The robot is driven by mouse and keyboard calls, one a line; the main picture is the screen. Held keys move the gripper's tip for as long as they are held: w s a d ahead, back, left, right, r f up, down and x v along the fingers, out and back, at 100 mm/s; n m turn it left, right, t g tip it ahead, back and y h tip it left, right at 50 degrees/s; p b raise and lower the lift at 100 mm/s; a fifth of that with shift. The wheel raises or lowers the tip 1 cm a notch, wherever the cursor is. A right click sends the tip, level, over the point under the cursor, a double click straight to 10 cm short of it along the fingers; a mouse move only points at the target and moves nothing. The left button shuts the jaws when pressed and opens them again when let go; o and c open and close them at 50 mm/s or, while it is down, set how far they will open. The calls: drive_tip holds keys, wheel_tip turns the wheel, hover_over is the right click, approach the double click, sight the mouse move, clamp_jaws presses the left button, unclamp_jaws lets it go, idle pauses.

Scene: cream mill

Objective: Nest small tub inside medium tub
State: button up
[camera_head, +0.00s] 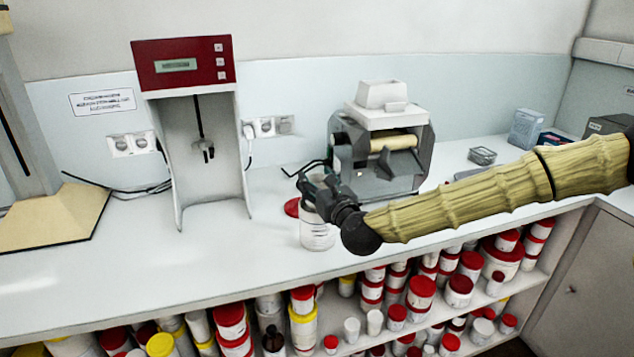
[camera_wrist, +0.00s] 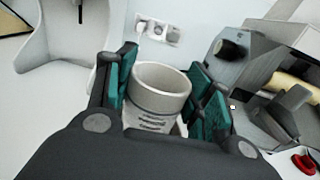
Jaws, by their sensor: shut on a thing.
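My gripper (camera_head: 318,190) is at the middle of the white counter, near its front edge. In the wrist view, its two teal finger pads are shut on a white, open-topped tub (camera_wrist: 160,92) with dark printed lines on its side. The tub is roughly upright and its mouth looks empty. A pale edge (camera_wrist: 179,129) shows just below it, and I cannot tell whether it belongs to a second tub. In the head view a white tub (camera_head: 317,236) with printing shows directly under my gripper. My fingers hide its top, so I cannot tell whether one tub is inside another.
A grey mill (camera_head: 382,150) stands behind to the right, and a red-topped stand mixer (camera_head: 186,64) to the left. Several tubs fill the shelf below. The front left counter is clear.

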drive_tip(key=shift+f+b, duration=1.75)
drive_tip(key=shift+b, duration=0.15)
idle(1.3)
drive_tip(key=o, duration=1)
drive_tip(key=shift+c, duration=0.2)
drive_tip(key=shift+r, duration=0.15)
wheel_tip(320, 180, up, 8)
drive_tip(key=p, duration=0.3)
idle(0.9)
drive_tip(key=shift+a, duration=0.1)
